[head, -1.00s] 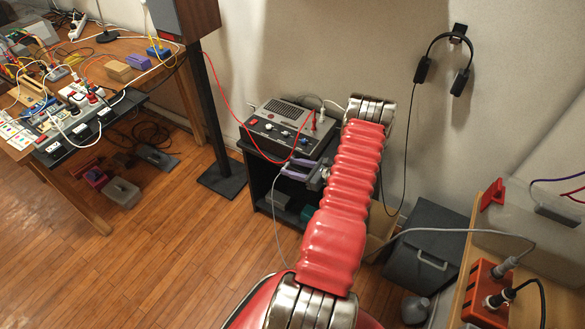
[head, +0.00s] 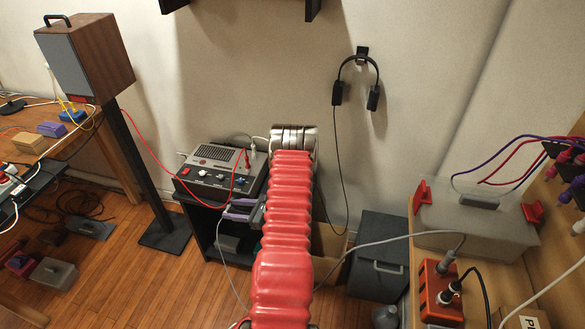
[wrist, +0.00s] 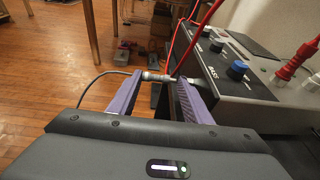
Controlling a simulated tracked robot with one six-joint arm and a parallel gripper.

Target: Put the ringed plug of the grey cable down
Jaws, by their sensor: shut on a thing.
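In the wrist view, the silver, ringed plug (wrist: 154,77) lies crosswise between the purple fingertips of my gripper (wrist: 156,84), its cable end to the left. The grey cable (wrist: 98,82) hangs away from it to the left. In the head view, my gripper (head: 240,208) is in front of the grey amplifier (head: 215,175), left of my red arm. The plug is too small to make out there. The thin grey cable (head: 232,278) hangs below the gripper and passes behind my arm.
The amplifier, with knobs and a red lead, stands on a black cabinet (head: 206,238). A speaker stand (head: 165,239) is at left. A dark bin (head: 378,262) and orange socket box (head: 437,294) are at right.

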